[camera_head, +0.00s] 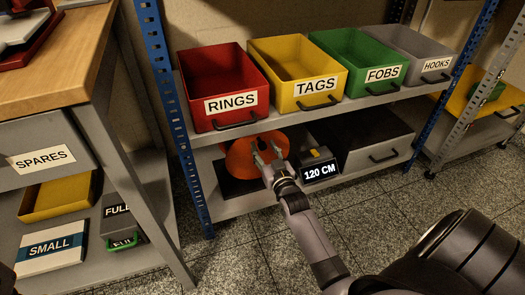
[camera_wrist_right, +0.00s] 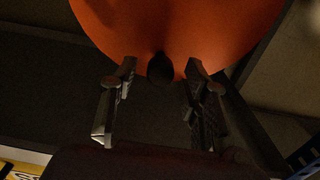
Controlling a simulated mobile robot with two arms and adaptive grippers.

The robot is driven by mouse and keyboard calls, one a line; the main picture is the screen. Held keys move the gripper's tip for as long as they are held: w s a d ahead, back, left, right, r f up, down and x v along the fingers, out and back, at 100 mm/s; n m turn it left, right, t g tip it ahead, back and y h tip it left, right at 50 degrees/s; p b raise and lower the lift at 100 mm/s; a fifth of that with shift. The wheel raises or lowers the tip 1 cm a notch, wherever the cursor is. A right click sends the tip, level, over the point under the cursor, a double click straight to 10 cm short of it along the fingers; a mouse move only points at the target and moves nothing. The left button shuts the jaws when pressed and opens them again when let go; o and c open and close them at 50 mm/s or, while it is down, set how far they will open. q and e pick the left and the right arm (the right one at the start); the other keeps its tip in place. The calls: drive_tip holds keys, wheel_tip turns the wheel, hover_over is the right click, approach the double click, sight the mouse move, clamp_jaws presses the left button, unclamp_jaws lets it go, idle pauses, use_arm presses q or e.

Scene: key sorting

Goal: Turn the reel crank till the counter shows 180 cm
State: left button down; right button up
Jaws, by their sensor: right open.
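An orange reel (camera_head: 242,157) stands on the lower shelf below the red bin. A counter (camera_head: 320,172) to the right of it reads 120 CM. My right gripper (camera_head: 266,154) is in front of the reel, with its fingers apart. In the right wrist view the orange reel (camera_wrist_right: 180,25) fills the top. A dark rounded knob (camera_wrist_right: 160,70) shows against its lower edge, between the spread fingertips of my right gripper (camera_wrist_right: 160,75). I cannot tell whether the fingers touch the knob. The rest of the crank is hidden. My left gripper is not in view.
Bins marked RINGS (camera_head: 205,112), TAGS (camera_head: 330,85), FOBS (camera_head: 382,75) and HOOKS (camera_head: 437,65) stand on the shelf above. A grey drawer (camera_head: 375,150) is right of the counter. Blue posts (camera_head: 165,90) flank the shelf; a workbench (camera_head: 50,60) stands at the left.

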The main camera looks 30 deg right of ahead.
drive_tip(key=shift+x, duration=1.05)
clamp_jaws()
